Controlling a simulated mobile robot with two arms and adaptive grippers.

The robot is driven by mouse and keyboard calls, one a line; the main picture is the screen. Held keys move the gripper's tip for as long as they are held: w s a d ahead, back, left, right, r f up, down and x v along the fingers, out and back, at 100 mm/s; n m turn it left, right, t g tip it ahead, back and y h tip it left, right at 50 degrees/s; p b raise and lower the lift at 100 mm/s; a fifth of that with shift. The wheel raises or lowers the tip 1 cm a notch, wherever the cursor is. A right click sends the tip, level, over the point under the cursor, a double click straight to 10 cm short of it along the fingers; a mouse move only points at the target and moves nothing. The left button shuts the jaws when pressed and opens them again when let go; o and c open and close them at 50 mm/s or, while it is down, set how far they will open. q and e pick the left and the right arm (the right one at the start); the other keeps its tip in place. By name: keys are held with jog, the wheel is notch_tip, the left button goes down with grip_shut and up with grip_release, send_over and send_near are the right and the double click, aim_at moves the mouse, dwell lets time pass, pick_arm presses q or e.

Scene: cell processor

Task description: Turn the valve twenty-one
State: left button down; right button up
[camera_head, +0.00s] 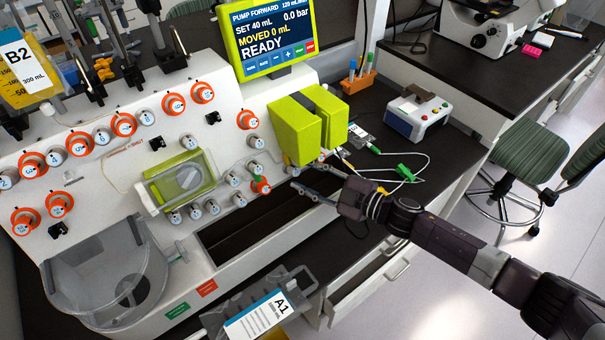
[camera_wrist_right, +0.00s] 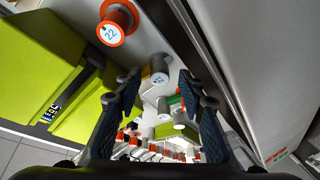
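My right gripper (camera_head: 294,179) reaches in from the right, low on the white panel, just below the green block. It also shows in the right wrist view (camera_wrist_right: 162,86), with its two fingers apart. A grey valve knob (camera_wrist_right: 158,72) lies in the gap between the fingertips; its label is too small to read, and I cannot tell whether a finger touches it. An orange valve (camera_wrist_right: 115,28) marked 22 stands beside it, toward the top left. No label twenty-one is readable. My left gripper is out of view.
The green pump block (camera_head: 295,130) juts from the panel above the right gripper. An orange knob (camera_head: 260,185) and several grey knobs are left of it. A display (camera_head: 268,35) reads READY. Thin tubes cross the bench at right.

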jog(key=v, duration=1.1)
jog(key=shift+f, duration=0.15)
